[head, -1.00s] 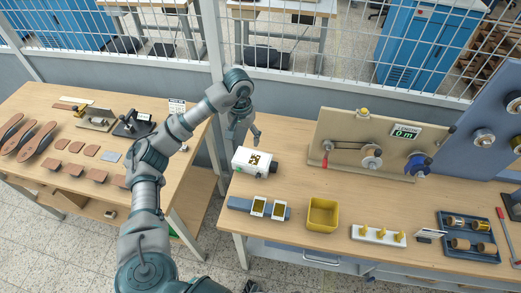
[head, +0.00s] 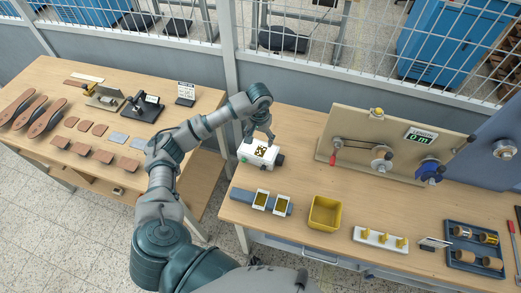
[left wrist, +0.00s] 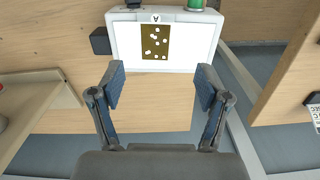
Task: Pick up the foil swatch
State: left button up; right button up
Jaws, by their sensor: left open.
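A white box (head: 256,157) stands at the left end of the right-hand bench. A dark gold rectangle with white spots, which looks like the foil swatch (head: 261,152), lies flat on its top. In the left wrist view the swatch (left wrist: 155,42) is at the top centre, on the white top (left wrist: 122,45) beside a label marked A. My left gripper (head: 259,139) is just above the box. In the left wrist view its two fingers (left wrist: 162,87) are wide apart with nothing between them, and the swatch is ahead of them. My right gripper is not in view.
A gap separates the left bench (head: 75,80).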

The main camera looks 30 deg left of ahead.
aim_at(260, 151)
pick_arm(q)
jog(key=shift+f, duration=0.25)
jog(key=f, duration=0.1)
jog(key=f+p, duration=0.1)
jog(key=f, duration=0.2)
jog(key=shift+s+d+f+p, duration=0.2)
jog(key=shift+d+p, duration=0.1)
jog(key=shift+d, duration=0.1)
jog(key=shift+f, duration=0.2)
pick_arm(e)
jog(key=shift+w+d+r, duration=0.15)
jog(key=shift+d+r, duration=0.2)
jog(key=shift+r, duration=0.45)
pick_arm(q)
jog(key=shift+a+f, duration=0.1)
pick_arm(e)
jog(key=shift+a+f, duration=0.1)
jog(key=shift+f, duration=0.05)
pick_arm(q)
jog(key=shift+f+b, duration=0.15)
jog(key=shift+b, duration=0.35)
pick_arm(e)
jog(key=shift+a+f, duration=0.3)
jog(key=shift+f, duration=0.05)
pick_arm(q)
jog(key=c, duration=0.8)
jog(key=shift+s, duration=0.1)
jog(key=shift+c, duration=0.3)
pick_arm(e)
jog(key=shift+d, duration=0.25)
